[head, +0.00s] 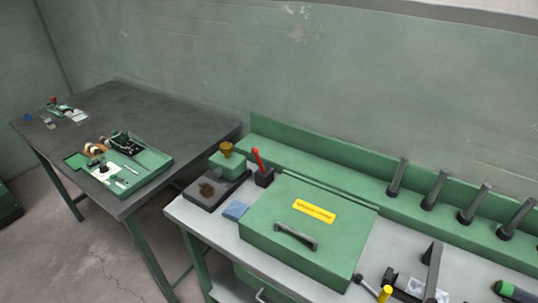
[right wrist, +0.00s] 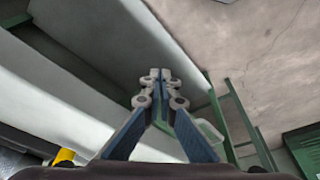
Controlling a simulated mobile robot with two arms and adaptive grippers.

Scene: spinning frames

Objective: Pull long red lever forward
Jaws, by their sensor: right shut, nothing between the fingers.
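A red lever (head: 258,159) stands on a small dark base (head: 264,177) at the back left of the near bench, just left of the green box. It leans slightly to the left in the head view. My right gripper (right wrist: 154,74) shows in the right wrist view with its fingers together and nothing between them. No lever shows in that view, and the gripper is apart from it. Neither gripper is visible in the head view.
A green box (head: 300,230) with a handle and yellow label stands right of the lever. A green block with a brass knob (head: 226,150) sits left of it. Several dark posts (head: 434,190) line the back ledge. A dark table (head: 190,125) holds a green tray at left.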

